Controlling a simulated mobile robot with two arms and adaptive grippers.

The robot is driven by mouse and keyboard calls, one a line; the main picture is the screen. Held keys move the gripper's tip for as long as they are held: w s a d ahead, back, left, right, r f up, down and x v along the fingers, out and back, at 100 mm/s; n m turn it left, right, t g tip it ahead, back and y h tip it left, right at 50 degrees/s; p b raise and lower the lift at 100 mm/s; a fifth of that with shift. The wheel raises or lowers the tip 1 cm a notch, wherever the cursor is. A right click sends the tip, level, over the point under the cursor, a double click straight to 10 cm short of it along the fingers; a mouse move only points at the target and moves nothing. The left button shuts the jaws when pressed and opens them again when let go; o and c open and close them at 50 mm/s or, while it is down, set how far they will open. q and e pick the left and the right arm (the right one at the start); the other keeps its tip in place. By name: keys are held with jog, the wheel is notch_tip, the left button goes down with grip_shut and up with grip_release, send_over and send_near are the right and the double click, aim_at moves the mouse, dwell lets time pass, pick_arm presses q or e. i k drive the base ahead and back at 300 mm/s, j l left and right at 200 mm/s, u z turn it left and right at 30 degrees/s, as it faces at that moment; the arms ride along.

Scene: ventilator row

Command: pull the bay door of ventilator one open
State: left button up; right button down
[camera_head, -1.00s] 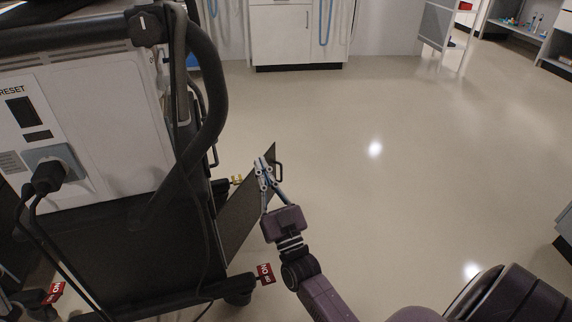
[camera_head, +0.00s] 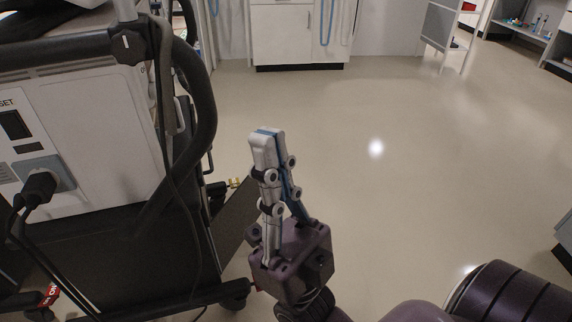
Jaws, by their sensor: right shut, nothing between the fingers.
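The ventilator (camera_head: 95,150) stands at the left, a white and dark unit with a black curved handle bar. Its bay door (camera_head: 236,218), a dark flat panel, stands swung outward from the ventilator's right side, low down. My right gripper (camera_head: 266,134) is shut and empty. It is raised in front of the door in the picture and hides the door's outer edge and handle. The fingers look apart from the door, nearer to the camera. My left gripper is not in view.
A black plug and cables (camera_head: 40,188) hang on the ventilator's front. A castor (camera_head: 234,298) sits below the door. Open floor (camera_head: 420,190) lies to the right. White cabinets (camera_head: 300,35) stand at the back.

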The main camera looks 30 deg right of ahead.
aim_at(226, 230)
jog(key=i+l, duration=0.15)
jog(key=l, duration=0.7)
jog(key=i+l+u, duration=0.15)
jog(key=l, duration=1.55)
jog(key=i+u, duration=0.05)
